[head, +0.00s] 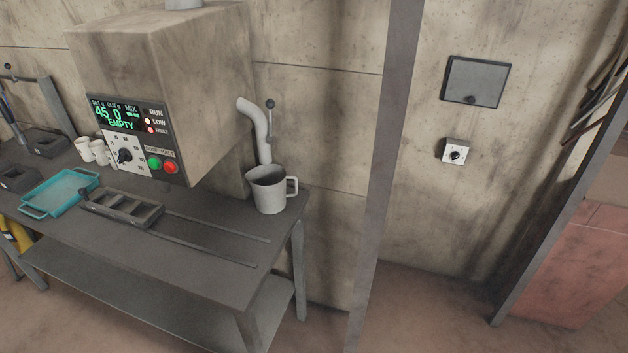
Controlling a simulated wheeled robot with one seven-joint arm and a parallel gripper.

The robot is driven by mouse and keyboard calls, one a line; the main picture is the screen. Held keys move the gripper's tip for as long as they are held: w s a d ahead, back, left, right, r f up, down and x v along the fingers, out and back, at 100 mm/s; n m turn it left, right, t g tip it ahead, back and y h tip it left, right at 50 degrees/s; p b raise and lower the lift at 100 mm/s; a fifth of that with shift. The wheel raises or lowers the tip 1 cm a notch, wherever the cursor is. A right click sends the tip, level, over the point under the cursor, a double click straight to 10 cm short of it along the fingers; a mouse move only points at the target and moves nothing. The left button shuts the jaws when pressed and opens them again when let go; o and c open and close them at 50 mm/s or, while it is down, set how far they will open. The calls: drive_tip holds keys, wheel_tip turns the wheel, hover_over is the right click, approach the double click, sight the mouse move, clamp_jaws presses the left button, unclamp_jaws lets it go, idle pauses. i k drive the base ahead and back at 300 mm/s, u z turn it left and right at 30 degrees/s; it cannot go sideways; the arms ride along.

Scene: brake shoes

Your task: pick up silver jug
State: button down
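The silver jug (268,194) stands upright on the right end of the dark metal table (215,255). It is a light grey metal jug with a spout on its left and a handle on its right side. It stands below the open end region of a curved pale pipe, close to the wall. Its mouth faces up and looks dark inside; I cannot tell what it holds. My gripper is not in view.
A machine box (165,80) with a lit panel overhangs the table, left of the jug. A pale pipe with a lever (257,130) rises behind the jug. A dark slotted mould (120,207), teal tray (60,193) and white cups (90,150) stand left. A post (383,160) stands right.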

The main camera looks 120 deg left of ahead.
sight(268, 183)
drive_tip(key=u, duration=0.8)
drive_tip(key=k, duration=1.05)
drive_tip(key=u, duration=1.15)
drive_tip(key=i, duration=0.55)
drive_tip(key=u, duration=0.7)
drive_tip(key=i, duration=0.9)
drive_tip(key=u, duration=1.25)
